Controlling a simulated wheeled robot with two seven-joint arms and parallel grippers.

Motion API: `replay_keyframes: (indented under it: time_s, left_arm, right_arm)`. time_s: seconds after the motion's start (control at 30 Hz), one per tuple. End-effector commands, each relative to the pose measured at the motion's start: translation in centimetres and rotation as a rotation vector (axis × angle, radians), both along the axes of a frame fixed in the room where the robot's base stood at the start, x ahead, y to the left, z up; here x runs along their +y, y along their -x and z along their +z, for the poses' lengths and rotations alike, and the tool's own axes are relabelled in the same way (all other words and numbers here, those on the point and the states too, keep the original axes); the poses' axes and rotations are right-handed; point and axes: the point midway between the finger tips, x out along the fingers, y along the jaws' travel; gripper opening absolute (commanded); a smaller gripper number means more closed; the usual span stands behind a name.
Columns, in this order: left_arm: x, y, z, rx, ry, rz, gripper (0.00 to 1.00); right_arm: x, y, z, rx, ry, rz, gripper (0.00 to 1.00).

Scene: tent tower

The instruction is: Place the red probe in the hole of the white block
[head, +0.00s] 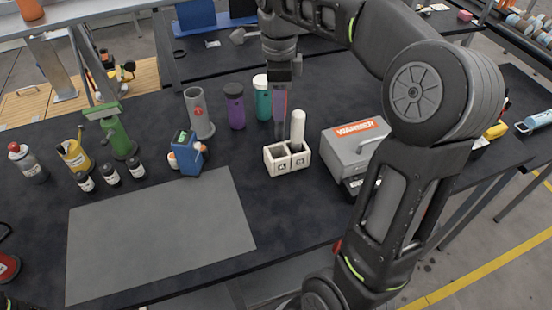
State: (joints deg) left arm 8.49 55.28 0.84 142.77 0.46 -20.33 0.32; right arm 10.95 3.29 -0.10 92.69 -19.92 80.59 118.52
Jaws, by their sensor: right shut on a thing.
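The white block (288,165) stands on the dark bench near the middle, with two openings marked A and B. A white cylinder (298,128) stands upright at the B side. My right gripper (280,128) points down just above the A side and is shut. A thin red edge of the red probe (287,103) shows along its fingers; the fingers hide most of it. I cannot tell whether its lower end touches the block. My left gripper is not in view.
A blue meter (187,153), a grey tube (199,115), a purple bottle (234,106) and a teal bottle (263,100) stand left and behind. A bare grey mat (160,235) lies front left.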

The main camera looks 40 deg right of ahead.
Motion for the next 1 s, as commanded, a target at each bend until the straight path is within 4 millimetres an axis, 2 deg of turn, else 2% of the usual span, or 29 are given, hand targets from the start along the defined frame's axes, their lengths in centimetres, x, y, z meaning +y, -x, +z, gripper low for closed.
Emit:
replay_keyframes:
  time_s: [0.17,0.5,0.87,1.0]
  left_arm:
    - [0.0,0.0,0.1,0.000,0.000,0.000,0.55]
    - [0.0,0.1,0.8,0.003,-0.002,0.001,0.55]
    - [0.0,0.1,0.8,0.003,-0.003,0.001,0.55]
    - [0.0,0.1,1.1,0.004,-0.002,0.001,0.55]
  right_arm:
    - [0.0,0.0,-0.6,0.002,0.000,0.000,0.00]
    - [0.0,0.0,-5.8,0.002,-0.001,0.000,0.00]
    - [0.0,0.0,-6.4,0.000,0.000,0.000,0.00]
    - [0.0,0.1,-7.9,0.002,0.000,-0.001,0.00]
